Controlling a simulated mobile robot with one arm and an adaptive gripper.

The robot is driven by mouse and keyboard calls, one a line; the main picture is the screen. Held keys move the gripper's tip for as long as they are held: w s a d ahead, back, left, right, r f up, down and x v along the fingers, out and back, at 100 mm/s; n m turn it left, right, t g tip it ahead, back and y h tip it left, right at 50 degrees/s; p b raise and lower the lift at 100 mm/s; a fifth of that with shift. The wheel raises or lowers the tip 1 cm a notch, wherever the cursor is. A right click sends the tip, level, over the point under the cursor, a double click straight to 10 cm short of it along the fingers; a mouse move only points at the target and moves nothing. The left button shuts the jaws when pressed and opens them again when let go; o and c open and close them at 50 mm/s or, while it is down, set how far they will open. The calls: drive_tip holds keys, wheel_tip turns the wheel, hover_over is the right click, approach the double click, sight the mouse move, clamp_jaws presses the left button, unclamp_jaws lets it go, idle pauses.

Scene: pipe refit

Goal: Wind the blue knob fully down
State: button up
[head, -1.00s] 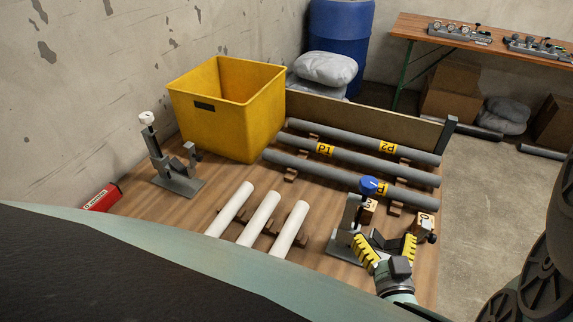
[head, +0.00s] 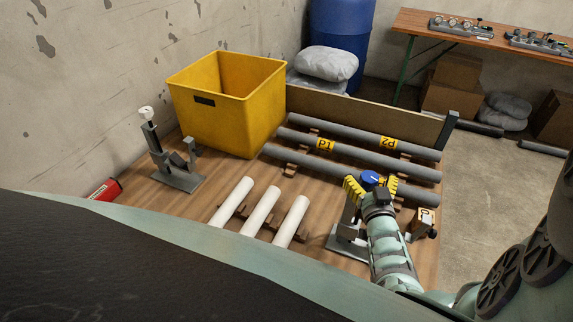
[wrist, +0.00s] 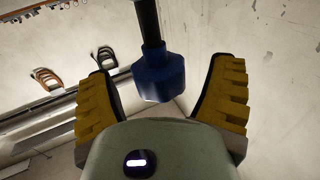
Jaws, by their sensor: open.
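The blue knob (head: 371,177) tops a grey clamp stand (head: 346,236) at the right front of the wooden bench. In the wrist view the blue knob (wrist: 158,74) is faceted and sits at the end of a dark rod, between and a little beyond the two yellow ribbed fingers. My gripper (head: 371,184) is at the knob's height with its fingers on either side of it. In the wrist view my gripper (wrist: 163,90) is open, with clear gaps to the knob on both sides. My arm hides part of the stand.
A similar stand with a white knob (head: 146,114) is at the left. Several grey pipes (head: 350,155) lie behind the blue knob and white pipes (head: 262,210) to its left. A yellow bin (head: 228,105) stands at the back, and a small wooden block (head: 421,222) sits to the right.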

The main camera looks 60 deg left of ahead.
drive_tip(key=shift+w+a, duration=0.2)
drive_tip(key=shift+a, duration=0.05)
drive_tip(key=shift+o, duration=0.2)
drive_tip(key=c, duration=1.2)
